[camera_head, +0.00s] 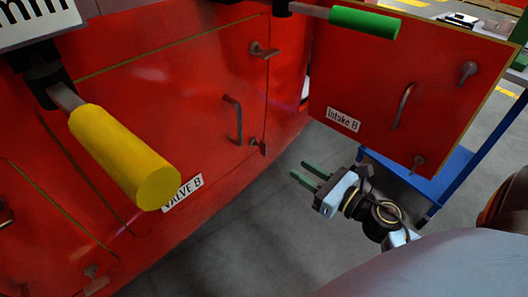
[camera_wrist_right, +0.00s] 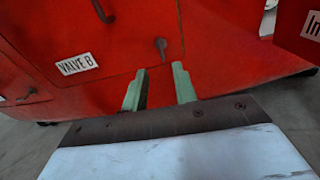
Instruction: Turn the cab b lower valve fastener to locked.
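The red VALVE B panel (camera_head: 185,85) is closed on the red nosecone, with its label (camera_head: 182,192) at lower left. Its lower valve fastener (camera_head: 259,147) is a small grey lever near the lower right corner. In the right wrist view the fastener (camera_wrist_right: 161,46) hangs roughly downward, just beyond and above the fingertips. The upper fastener (camera_head: 264,51) points sideways to the right. My right gripper (camera_head: 303,170) is open and empty, its green fingers pointing at the panel, apart from the fastener. The fingers show in the wrist view (camera_wrist_right: 158,86). My left gripper is out of view.
A grey pull handle (camera_head: 235,118) stands left of the lower fastener. The Intake B panel (camera_head: 400,90) stands to the right beside a blue frame (camera_head: 450,175). A yellow grip (camera_head: 125,155) and a green grip (camera_head: 364,22) jut out. Floor below is clear.

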